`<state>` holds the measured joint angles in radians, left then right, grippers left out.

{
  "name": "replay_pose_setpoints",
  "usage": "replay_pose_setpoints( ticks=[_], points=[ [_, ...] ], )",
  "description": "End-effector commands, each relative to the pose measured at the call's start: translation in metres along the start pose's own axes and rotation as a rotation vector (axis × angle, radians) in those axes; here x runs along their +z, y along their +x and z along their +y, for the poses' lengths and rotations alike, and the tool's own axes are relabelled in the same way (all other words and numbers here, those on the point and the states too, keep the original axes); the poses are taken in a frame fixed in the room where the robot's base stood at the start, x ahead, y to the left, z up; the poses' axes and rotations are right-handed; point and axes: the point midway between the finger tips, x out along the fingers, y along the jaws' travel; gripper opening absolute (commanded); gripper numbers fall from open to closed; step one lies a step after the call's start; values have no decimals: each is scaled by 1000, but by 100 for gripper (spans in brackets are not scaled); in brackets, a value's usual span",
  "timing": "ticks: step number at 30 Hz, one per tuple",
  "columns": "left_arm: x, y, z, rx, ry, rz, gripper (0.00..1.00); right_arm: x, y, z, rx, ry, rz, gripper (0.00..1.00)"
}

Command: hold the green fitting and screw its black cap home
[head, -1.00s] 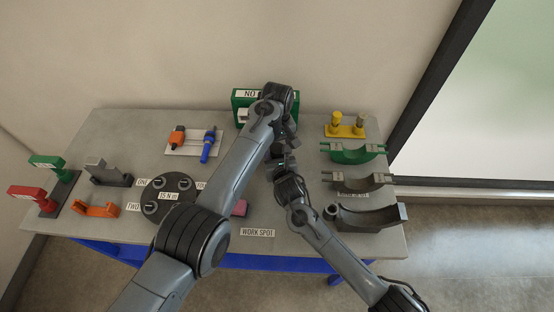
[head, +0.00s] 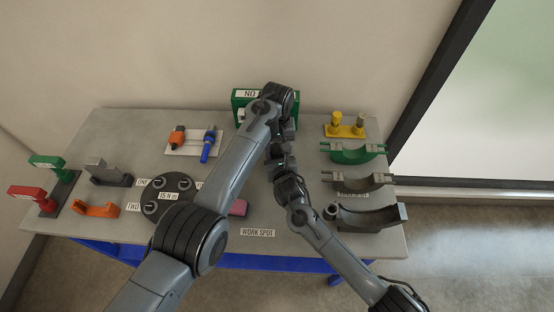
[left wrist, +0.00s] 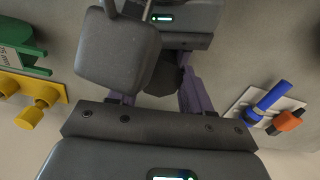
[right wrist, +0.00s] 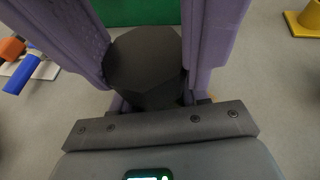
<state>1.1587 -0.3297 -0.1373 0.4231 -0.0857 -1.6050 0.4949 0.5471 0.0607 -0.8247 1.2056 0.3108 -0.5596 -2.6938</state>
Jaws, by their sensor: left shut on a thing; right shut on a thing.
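The black cap (right wrist: 145,65) is a dark faceted piece, between the purple fingers of my right gripper (right wrist: 160,55), which is shut on it. The cap also shows as a dark shape in the left wrist view (left wrist: 163,78). My left gripper (left wrist: 155,90) is shut, its fingers either side of that dark shape. In the head view, my left gripper (head: 287,134) comes down from above, close against my right gripper (head: 279,158), over the table's middle. The green fitting cannot be made out; the grippers hide that spot. How far the cap is seated cannot be seen.
A green box (head: 240,101) stands behind the grippers. A yellow stand (head: 346,131), a green saddle (head: 355,155) and grey saddles (head: 365,216) are at the right. A blue tool (head: 208,150) and a black disc (head: 160,184) are at the left.

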Motion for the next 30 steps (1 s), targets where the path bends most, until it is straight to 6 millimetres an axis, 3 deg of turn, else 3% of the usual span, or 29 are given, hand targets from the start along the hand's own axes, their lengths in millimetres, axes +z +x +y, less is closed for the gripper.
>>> replay_pose_setpoints(
  ticks=[7,8,12,22,30],
  points=[
    [0,0,0,0,9,0,12,0,0,0,0,0,1,0],
    [0,0,0,0,8,0,54,0,0,0,0,0,1,0],
    [0,0,0,0,7,0,75,0,0,0,0,0,1,0],
    [0,-3,0,1,6,1,75,0,0,0,0,0,1,0],
    [0,-32,0,1,6,2,75,0,0,0,0,0,1,0]
  ],
)
